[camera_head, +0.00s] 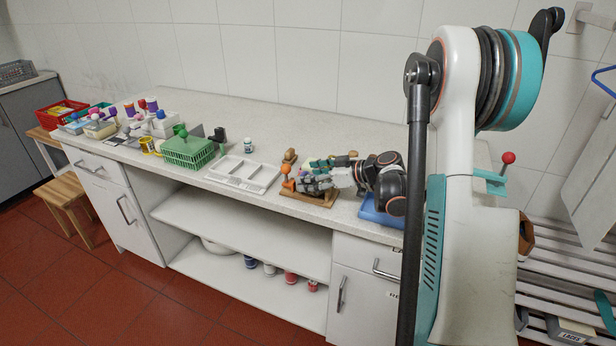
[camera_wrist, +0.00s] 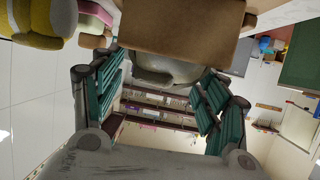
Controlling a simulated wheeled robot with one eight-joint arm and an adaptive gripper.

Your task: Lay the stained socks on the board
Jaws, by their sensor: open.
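My gripper (camera_head: 312,184) is low over the counter, above a brown wooden board-like piece (camera_head: 299,197). In the wrist view its teal-padded fingers (camera_wrist: 160,98) stand wide apart, with nothing clamped between them. A brown block (camera_wrist: 185,25) and a grey rounded thing (camera_wrist: 165,70) show at the top of that view, beyond the fingers. I cannot tell whether these are the socks. Small coloured things (camera_head: 325,162) lie behind my gripper, partly hidden by it.
An orange ball-topped piece (camera_head: 287,171) stands close beside the gripper. A blue item (camera_head: 376,216) lies below my arm. The counter's back strip is mostly clear.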

